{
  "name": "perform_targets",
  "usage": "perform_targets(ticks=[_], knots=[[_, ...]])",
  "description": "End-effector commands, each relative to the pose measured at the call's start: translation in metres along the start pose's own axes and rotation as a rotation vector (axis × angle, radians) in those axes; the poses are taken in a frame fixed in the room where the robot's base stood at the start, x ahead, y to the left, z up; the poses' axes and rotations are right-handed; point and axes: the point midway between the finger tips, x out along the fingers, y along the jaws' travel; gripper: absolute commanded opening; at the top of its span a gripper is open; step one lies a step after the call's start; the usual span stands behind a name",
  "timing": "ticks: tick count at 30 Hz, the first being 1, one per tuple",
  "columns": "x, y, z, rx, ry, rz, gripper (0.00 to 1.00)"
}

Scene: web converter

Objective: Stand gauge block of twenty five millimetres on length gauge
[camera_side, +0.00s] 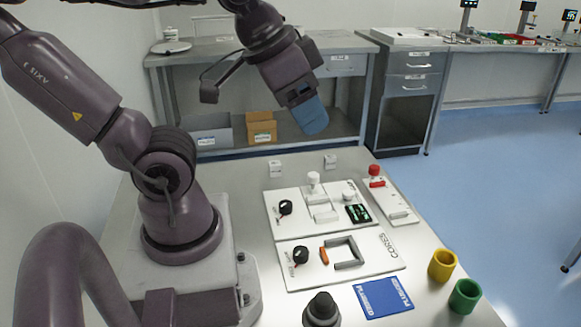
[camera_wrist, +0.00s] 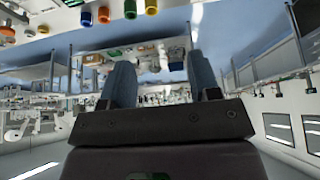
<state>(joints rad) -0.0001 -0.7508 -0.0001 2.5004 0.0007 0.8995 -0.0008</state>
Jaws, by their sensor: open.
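Two small white blocks with dark print stand near the far edge of the table in the side view, a left block (camera_side: 275,169) and a right block (camera_side: 330,162). I cannot read which is the twenty five millimetre one. A white panel (camera_side: 275,212) in front of them carries a black knob, a white post and a lit green display; it looks like the length gauge. My gripper (camera_side: 312,122) is raised well above and behind the blocks, tilted, with blue fingers. In the wrist view my gripper (camera_wrist: 160,78) is open, with nothing between its fingers.
A second panel (camera_side: 305,277) marked CORES holds a grey frame and orange piece. A narrow panel with a red knob (camera_side: 374,171) stands right. A blue card (camera_side: 384,298), yellow ring (camera_side: 442,264) and green ring (camera_side: 465,296) lie at the front right.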

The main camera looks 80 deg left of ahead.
Motion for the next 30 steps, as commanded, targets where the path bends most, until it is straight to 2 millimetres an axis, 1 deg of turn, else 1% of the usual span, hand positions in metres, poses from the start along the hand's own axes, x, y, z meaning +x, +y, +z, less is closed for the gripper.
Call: perform_targets(ticks=[11, 13, 16, 17, 20, 23, 24, 26, 27, 29, 30], knots=[[0.000, 0.000, 0.000, 0.002, 0.000, 0.001, 0.56], [0.001, 0.004, 0.000, 0.018, -0.007, 0.009, 0.56], [0.015, 0.017, 0.004, 0.078, -0.079, 0.033, 0.56], [0.021, 0.023, 0.005, 0.105, -0.108, 0.041, 0.56], [0.042, 0.050, 0.008, 0.216, -0.221, 0.072, 0.56], [0.064, 0.082, 0.016, 0.323, -0.339, 0.098, 0.56], [0.073, 0.095, 0.021, 0.360, -0.383, 0.106, 0.56], [0.085, 0.116, 0.030, 0.409, -0.449, 0.115, 0.56], [0.093, 0.129, 0.037, 0.439, -0.493, 0.119, 0.56], [0.105, 0.149, 0.051, 0.480, -0.557, 0.121, 0.56], [0.113, 0.163, 0.061, 0.506, -0.598, 0.121, 0.56]])
